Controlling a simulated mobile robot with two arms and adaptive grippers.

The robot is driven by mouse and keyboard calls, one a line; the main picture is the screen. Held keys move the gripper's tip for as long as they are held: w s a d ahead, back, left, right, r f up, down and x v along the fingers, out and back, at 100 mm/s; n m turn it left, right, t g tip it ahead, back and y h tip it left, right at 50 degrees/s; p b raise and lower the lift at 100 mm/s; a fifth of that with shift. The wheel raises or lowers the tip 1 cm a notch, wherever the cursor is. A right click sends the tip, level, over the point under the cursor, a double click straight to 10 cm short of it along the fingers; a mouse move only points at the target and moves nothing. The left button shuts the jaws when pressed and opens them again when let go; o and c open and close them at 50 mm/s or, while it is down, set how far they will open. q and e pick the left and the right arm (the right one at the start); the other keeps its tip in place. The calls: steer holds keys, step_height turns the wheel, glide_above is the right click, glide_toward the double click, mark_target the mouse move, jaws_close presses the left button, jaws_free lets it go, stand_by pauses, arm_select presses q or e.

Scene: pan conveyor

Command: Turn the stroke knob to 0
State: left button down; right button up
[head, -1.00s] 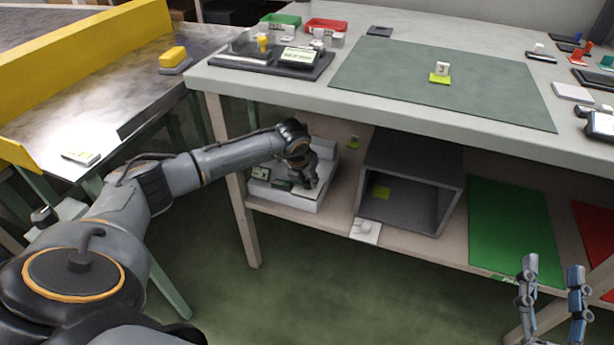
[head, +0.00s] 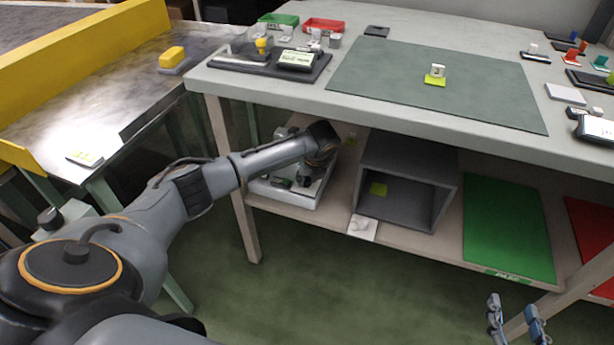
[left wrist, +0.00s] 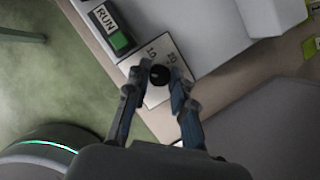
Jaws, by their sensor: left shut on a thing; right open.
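The stroke knob (left wrist: 159,75) is a round black knob on a pale square plate (left wrist: 135,62) with printed numbers, seen in the left wrist view. The numbers are partly covered and I cannot read the setting surely. My left gripper (left wrist: 161,77) has its two fingers on either side of the knob, shut on it. In the head view my left gripper (head: 306,176) reaches to the white machine (head: 290,199) on the lower shelf, and my arm hides the knob. My right gripper (head: 516,318) is open and empty at the bottom right, away from the bench.
A green button (left wrist: 119,42) beside a RUN label (left wrist: 105,18) lies close to the knob plate. A grey open box (head: 447,200) stands right of the machine on the shelf. The bench top (head: 400,118) overhangs the shelf.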

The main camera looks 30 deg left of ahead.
mark_target(307, 178)
arm_select(q)
steer(key=shift+n, duration=0.3)
stand_by(0.4)
steer(key=c, duration=1.1)
jaws_free()
steer(key=shift+c, duration=0.2)
steer(key=v, duration=0.4)
steer(key=shift+w+r, duration=0.1)
steer(key=shift+r, duration=0.1)
steer(key=s+d, duration=0.6)
steer(key=d, duration=0.4)
steer(key=shift+s+d+r, duration=0.2)
steer(key=shift+d, duration=0.15)
steer(key=shift+d, duration=0.1)
